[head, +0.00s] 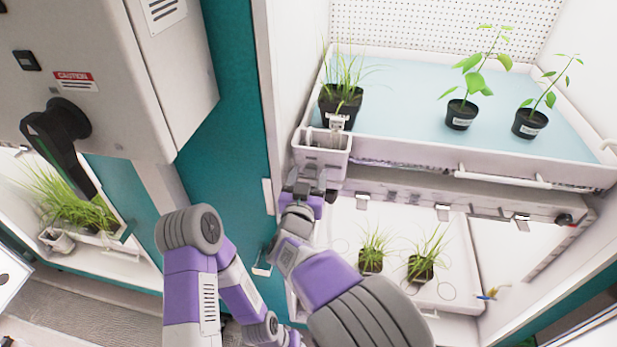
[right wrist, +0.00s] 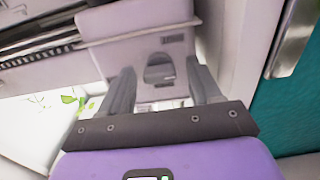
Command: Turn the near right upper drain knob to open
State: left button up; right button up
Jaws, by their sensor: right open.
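The white drain box (head: 322,163) hangs at the near left corner of the upper tray (head: 420,150). In the right wrist view a grey knob (right wrist: 159,74) sits on the light face of the box (right wrist: 130,52). My right gripper (head: 308,185) is just below and in front of the box. Its open fingers (right wrist: 160,68) point at the knob, one on each side of it in the picture. I cannot tell whether they touch it. In the head view the gripper mostly hides the knob, and its setting cannot be read. My left gripper is out of view.
A potted grass (head: 341,100) and two leafy seedlings (head: 461,114) stand in the upper tray. Below, a lower tray (head: 455,290) holds two grass pots (head: 371,260). A teal post (head: 235,130) and a grey cabinet with a black handle (head: 60,130) stand at left.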

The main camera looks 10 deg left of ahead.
jog(key=c, duration=1)
jog(key=shift+f+m+b, duration=0.15)
jog(key=shift+m+b, duration=1.15)
jog(key=shift+b, duration=0.05)
jog(key=shift+c, duration=0.2)
jog(key=shift+m+b, duration=6.7)
jog(key=shift+m, duration=0.9)
jog(key=o, duration=1)
